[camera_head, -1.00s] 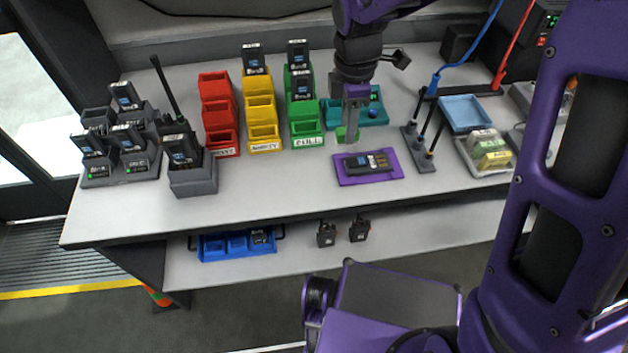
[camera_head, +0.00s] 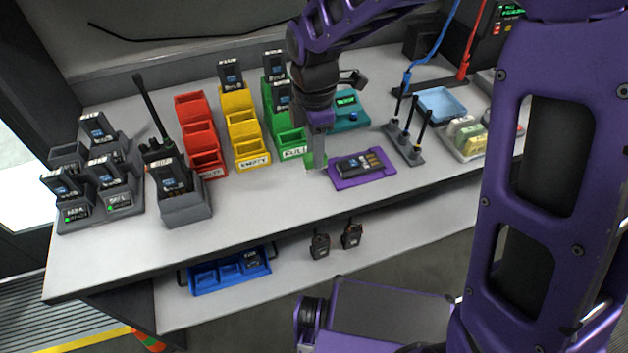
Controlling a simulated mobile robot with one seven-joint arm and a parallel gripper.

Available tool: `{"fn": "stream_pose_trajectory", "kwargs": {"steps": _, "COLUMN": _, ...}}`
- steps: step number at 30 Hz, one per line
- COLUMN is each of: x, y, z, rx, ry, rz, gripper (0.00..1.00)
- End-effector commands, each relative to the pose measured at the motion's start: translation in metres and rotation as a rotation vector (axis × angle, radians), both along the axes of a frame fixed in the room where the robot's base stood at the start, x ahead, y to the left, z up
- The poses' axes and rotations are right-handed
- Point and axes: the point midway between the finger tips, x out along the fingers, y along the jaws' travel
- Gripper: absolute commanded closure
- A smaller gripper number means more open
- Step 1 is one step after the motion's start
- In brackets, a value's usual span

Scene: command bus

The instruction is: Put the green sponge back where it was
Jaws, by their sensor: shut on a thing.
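My gripper (camera_head: 318,150) points down over the table, just left of the purple mat (camera_head: 340,183). It is shut on the green sponge (camera_head: 315,161), which shows below the fingers. I cannot tell whether the sponge touches the tabletop. A dark radio battery (camera_head: 356,167) lies on the purple mat.
Green bins (camera_head: 290,141) stand close behind my gripper, with yellow (camera_head: 250,150) and red bins (camera_head: 205,160) to their left. Upright antennas (camera_head: 408,140) stand between mat and tray. A blue tray (camera_head: 437,104) lies behind.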

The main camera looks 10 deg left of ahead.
Motion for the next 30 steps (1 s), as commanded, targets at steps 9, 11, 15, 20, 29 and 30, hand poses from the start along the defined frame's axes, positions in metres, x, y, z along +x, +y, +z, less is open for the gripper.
{"fn": "stream_pose_trajectory", "kwargs": {"steps": 9, "x": 0.0, "y": 0.0, "z": -0.039, "rx": -0.002, "ry": 0.001, "rz": 0.0, "gripper": 1.0}}
{"fn": "stream_pose_trajectory", "kwargs": {"steps": 11, "x": 0.0, "y": 0.0, "z": -0.046, "rx": -0.002, "ry": 0.001, "rz": 0.0, "gripper": 1.0}}
{"fn": "stream_pose_trajectory", "kwargs": {"steps": 15, "x": -0.001, "y": -0.001, "z": -0.068, "rx": -0.003, "ry": 0.003, "rz": 0.0, "gripper": 1.0}}
{"fn": "stream_pose_trajectory", "kwargs": {"steps": 20, "x": 0.0, "y": 0.0, "z": -0.071, "rx": -0.001, "ry": -0.001, "rz": 0.0, "gripper": 1.0}}
{"fn": "stream_pose_trajectory", "kwargs": {"steps": 29, "x": 0.0, "y": 0.0, "z": -0.075, "rx": -0.001, "ry": -0.001, "rz": -0.001, "gripper": 0.61}}
{"fn": "stream_pose_trajectory", "kwargs": {"steps": 30, "x": 0.0, "y": 0.0, "z": -0.074, "rx": -0.001, "ry": -0.001, "rz": -0.001, "gripper": 0.54}}
